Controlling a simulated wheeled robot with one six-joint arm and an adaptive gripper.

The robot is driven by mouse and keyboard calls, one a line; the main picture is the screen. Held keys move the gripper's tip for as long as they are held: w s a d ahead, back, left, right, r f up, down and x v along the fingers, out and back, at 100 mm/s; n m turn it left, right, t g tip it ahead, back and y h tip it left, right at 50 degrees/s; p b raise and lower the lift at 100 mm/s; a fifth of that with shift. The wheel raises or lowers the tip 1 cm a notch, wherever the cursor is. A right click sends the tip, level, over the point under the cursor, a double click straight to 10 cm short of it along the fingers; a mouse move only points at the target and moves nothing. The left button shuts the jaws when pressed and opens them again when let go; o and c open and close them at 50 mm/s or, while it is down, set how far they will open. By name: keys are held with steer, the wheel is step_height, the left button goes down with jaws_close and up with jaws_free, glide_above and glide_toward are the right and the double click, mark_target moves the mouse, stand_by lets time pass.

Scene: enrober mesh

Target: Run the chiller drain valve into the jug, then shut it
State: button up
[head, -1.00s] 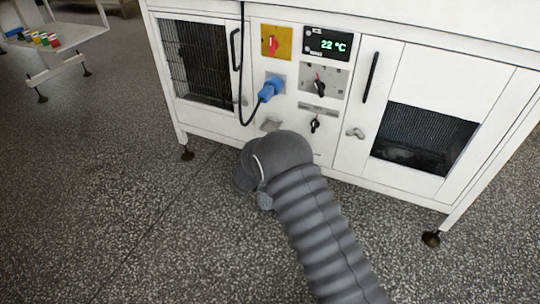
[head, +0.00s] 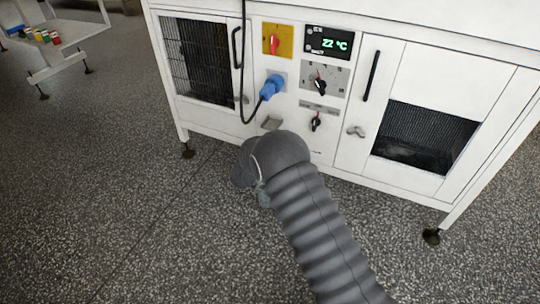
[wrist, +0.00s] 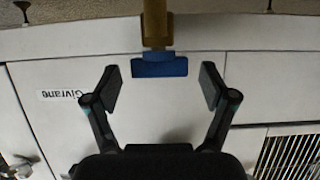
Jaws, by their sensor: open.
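The chiller drain valve shows in the wrist view as a brass body (wrist: 156,25) with a blue handle (wrist: 160,66), lying crosswise against the white panel. My gripper (wrist: 161,85) is open. Its two fingers stand to the left and right of the blue handle, with a gap on each side. In the head view my arm hides the gripper and the valve. No jug can be made out for certain; a small pale patch shows beside my arm's end, too unclear to name.
The white chiller cabinet (head: 420,70) has a 22 °C display (head: 329,43), a yellow-backed red switch (head: 276,40), black knobs, a blue plug (head: 271,87) with a hanging black cable, and door handles. A side table (head: 75,44) holds small coloured items. Speckled floor is clear at left.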

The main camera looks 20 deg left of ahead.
steer(key=v, duration=1.2)
steer(key=shift+f, duration=0.1)
